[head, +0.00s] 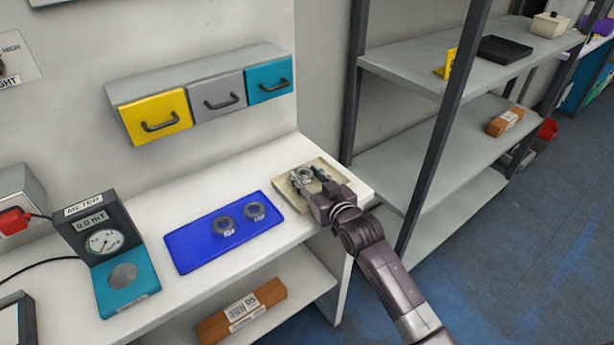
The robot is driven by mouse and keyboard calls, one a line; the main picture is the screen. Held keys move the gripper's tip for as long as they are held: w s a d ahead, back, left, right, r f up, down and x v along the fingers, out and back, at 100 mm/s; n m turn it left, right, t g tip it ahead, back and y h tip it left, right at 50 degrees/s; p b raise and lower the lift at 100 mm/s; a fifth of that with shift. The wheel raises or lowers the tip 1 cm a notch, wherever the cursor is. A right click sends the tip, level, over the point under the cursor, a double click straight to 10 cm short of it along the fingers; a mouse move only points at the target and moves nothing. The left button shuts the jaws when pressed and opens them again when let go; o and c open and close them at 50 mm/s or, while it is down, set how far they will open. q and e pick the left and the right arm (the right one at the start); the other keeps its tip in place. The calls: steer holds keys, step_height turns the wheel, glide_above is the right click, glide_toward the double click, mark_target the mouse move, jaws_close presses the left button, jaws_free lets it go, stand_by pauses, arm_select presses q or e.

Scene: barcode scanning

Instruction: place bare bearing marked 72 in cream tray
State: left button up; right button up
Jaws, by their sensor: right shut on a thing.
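The cream tray (287,194) lies on the right end of the white bench. My right gripper (309,180) reaches over the tray from the lower right and is shut on a metal bearing (302,174). The bearing is inside the tray's outline; I cannot tell whether it touches the tray floor. Its marking is not readable. Two more bearings stand on the blue mat (190,246) left of the tray: one (224,226) with a label and another (255,211) with a label, both too small to read surely. My left gripper is not in view.
A meter (108,245) with a teal plate stands at the left. Yellow, grey and teal drawers (216,104) hang on the back panel. A brown box (240,311) lies on the lower shelf. A grey shelf rack (440,130) with a dark post stands close right of the bench.

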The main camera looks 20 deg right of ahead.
steer(key=shift+f, duration=0.1)
steer(key=o, duration=1.3)
steer(key=shift+o, duration=0.2)
steer(key=shift+s, duration=0.1)
steer(key=b+v, duration=0.1)
steer(key=v, duration=1.1)
